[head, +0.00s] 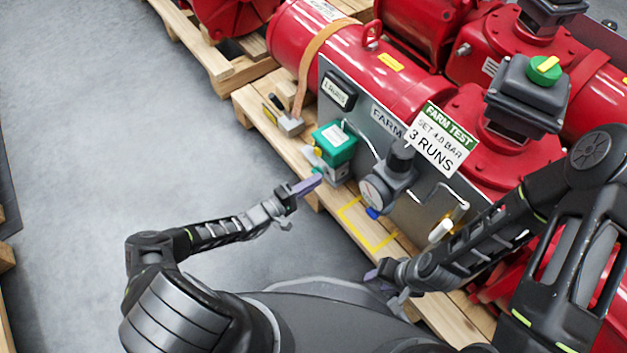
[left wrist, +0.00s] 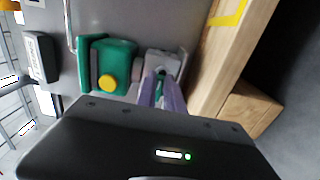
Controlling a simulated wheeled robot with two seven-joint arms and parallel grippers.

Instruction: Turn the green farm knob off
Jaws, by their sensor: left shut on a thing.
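A small green knob sits at the front of a grey valve block (head: 338,172) under a green box (head: 335,146) on the panel marked FARM. In the left wrist view a bit of the green knob (left wrist: 160,98) shows between my purple fingers, in front of the grey block (left wrist: 162,64). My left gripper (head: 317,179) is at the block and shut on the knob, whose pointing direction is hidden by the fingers. The green box with a yellow button (left wrist: 108,84) is beside it. My right gripper (head: 382,284) is low near the pallet edge, away from the knob; its jaw gap is unclear.
A gauge regulator (head: 385,185) stands right of the valve, with a FARM TEST sign (head: 440,140) above. A grey-handled tool (head: 285,120) lies on the pallet. The floor (head: 130,130) at left is clear.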

